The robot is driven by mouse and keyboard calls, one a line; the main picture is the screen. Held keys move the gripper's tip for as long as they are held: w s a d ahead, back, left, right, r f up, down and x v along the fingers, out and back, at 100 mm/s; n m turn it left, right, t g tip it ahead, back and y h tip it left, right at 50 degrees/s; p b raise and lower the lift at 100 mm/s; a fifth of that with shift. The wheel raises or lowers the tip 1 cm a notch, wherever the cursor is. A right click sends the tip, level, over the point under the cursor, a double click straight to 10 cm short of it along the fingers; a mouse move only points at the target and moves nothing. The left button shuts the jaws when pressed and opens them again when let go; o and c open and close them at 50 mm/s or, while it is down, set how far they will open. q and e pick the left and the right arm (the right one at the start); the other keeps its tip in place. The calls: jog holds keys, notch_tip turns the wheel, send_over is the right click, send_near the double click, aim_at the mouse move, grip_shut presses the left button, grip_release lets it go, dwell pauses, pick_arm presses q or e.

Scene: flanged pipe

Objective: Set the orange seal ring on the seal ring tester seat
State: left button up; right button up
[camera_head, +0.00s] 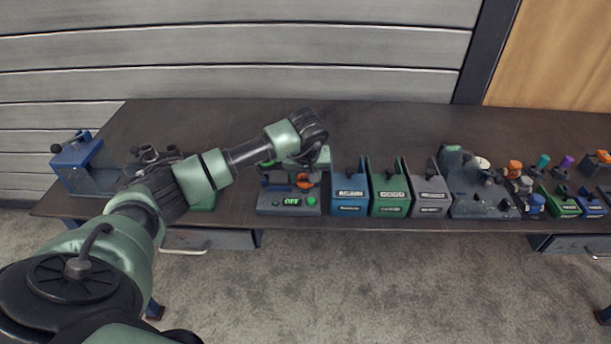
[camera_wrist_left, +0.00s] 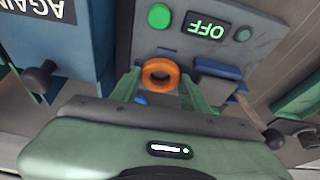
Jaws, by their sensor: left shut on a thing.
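The orange seal ring (camera_wrist_left: 160,75) is between the two green fingers of my left gripper (camera_wrist_left: 161,83), which is shut on it. In the head view the ring (camera_head: 304,181) shows just below my left gripper (camera_head: 311,155), over the grey tester (camera_head: 288,205). The tester has a green "OFF" display and a green button on its front; its panel also shows in the wrist view (camera_wrist_left: 240,48). The seat is mostly hidden by the ring and gripper, and I cannot tell whether the ring touches it. My right gripper is not in view.
Blue (camera_head: 350,192), green (camera_head: 389,192) and grey (camera_head: 430,192) labelled bins stand right of the tester. Several coloured parts and small fixtures fill the table's right end. A blue fixture (camera_head: 75,165) stands at the far left. The table's back strip (camera_head: 390,125) is clear.

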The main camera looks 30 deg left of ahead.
pick_arm(q)
jog(key=o, duration=1.4)
jog(key=shift+d, duration=0.1)
jog(key=shift+o, duration=1.4)
jog(key=shift+a, duration=0.2)
